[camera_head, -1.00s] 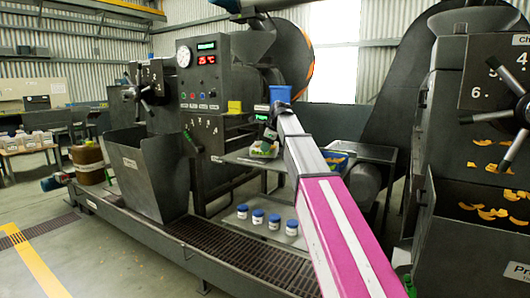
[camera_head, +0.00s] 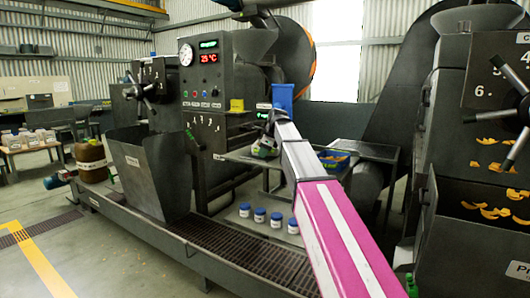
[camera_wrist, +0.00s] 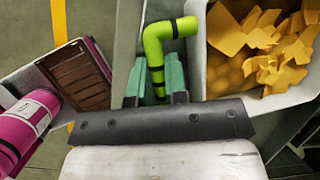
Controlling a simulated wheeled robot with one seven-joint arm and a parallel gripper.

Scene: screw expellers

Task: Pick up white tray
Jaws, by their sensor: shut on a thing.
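The white tray (camera_wrist: 201,65) is at the upper right of the wrist view and holds orange-yellow pieces. A lime-green bent bar with black bands (camera_wrist: 153,45) meets its left side, like a handle. My gripper (camera_wrist: 156,84) has its two teal fingers on either side of the lower part of this bar and is shut on it. In the head view my gripper (camera_head: 268,134) is at the far end of my arm, over the platform between the machines. Small green and pale parts show there, but the tray is too small and covered to make out clearly.
A blue bin (camera_head: 282,97) stands just behind the arm's end. Several blue-lidded jars (camera_head: 260,215) stand on the lower shelf. A blue tray with yellow pieces (camera_head: 334,158) is on the platform to the right. A large hopper (camera_head: 150,178) stands at left.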

